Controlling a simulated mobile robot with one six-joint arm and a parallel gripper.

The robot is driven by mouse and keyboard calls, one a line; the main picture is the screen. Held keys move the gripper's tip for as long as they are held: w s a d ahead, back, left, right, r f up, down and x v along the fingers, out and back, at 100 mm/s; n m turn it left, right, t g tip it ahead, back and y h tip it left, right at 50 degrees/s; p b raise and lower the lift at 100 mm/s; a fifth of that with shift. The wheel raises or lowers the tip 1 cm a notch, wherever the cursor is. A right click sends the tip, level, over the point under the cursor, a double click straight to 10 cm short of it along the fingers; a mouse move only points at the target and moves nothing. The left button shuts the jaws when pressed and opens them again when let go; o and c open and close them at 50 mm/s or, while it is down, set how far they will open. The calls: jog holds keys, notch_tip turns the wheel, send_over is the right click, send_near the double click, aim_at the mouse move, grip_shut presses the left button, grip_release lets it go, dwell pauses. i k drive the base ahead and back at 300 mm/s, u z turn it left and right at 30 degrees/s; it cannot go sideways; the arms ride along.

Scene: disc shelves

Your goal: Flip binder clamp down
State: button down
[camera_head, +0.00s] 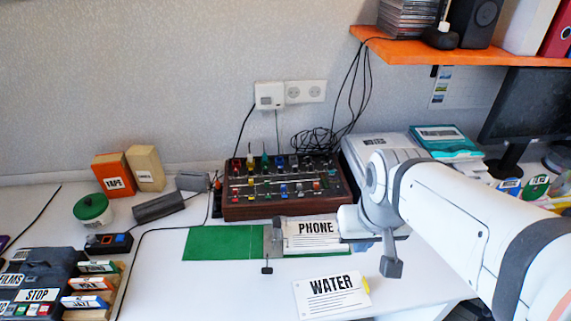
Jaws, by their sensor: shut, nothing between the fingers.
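A green board (215,243) lies on the white desk with a grey metal binder clamp (272,240) on it. The clamp's thin dark arm reaches down over the board's front edge and ends in a small pad; its exact tilt is hard to tell. A white PHONE card (316,236) lies just right of the clamp, over the board. My gripper (391,266) is shut and empty, right of the clamp and card and apart from the clamp.
A WATER card (328,297) lies in front of the board. A control box with knobs (283,187) stands behind it. Boxes and a green-lidded tub (92,209) stand left. An orange shelf (462,47) hangs at upper right. Desk in front of the board's left part is clear.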

aim_at(277, 220)
jog(key=z, duration=0.65)
jog(key=k, duration=1)
jog(key=u, duration=0.75)
jog(key=i, duration=1.05)
jog(key=u, duration=0.05)
